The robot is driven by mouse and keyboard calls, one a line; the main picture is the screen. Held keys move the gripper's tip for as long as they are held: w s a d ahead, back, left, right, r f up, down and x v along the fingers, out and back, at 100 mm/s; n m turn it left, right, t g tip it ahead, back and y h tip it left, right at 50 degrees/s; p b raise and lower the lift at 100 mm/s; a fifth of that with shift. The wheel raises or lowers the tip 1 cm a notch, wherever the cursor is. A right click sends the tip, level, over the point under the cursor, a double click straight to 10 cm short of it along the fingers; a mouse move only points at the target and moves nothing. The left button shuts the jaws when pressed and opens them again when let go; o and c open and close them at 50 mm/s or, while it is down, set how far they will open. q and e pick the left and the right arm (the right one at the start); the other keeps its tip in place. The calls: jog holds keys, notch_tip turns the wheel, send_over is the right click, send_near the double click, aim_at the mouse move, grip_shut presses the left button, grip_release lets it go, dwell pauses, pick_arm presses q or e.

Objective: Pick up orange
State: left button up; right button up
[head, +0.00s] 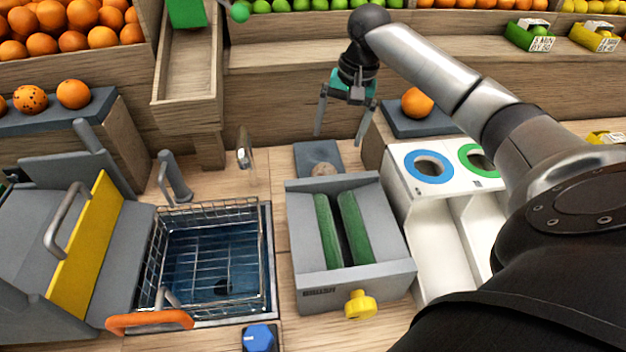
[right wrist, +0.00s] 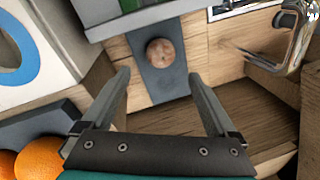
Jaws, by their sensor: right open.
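My right gripper (head: 340,138) is open and empty above the counter, behind the grey juicer box with green rollers (head: 342,230). In the right wrist view its two fingers (right wrist: 158,76) are spread apart. An orange (head: 417,103) sits on a dark pad right of the gripper. Two oranges show at the lower left of the right wrist view, one larger (right wrist: 42,158) and one cut by the edge (right wrist: 8,163). A brownish round fruit (head: 322,169) lies on a dark strip behind the juicer; it also shows ahead of the fingers (right wrist: 160,52). My left gripper is not in view.
Two more oranges, one spotted (head: 30,99) and one plain (head: 73,94), sit on a left ledge. A wire basket (head: 208,212) stands left of the juicer. A white bin unit with blue and green rings (head: 432,162) stands at right. Fruit shelves line the back.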

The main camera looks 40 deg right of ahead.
aim_at(328, 166)
jog(key=shift+m, duration=0.5)
jog(key=f+b, duration=0.1)
jog(key=f, duration=0.1)
jog(key=w+f, duration=0.1)
jog(key=f, duration=0.2)
jog(key=w+f+b, duration=0.1)
jog(key=f, duration=0.2)
jog(key=shift+w+d+f+b, duration=0.1)
jog(key=shift+w+d+b, duration=0.05)
jog(key=shift+d+b, duration=0.15)
jog(key=f, duration=0.1)
jog(key=f+b, duration=0.1)
jog(key=f, duration=0.3)
jog(key=shift+w+a+b, duration=0.3)
jog(key=shift+w+a, duration=0.05)
jog(key=shift+f, duration=0.35)
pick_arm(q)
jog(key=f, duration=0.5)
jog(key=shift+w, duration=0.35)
pick_arm(e)
jog(key=shift+c, duration=0.3)
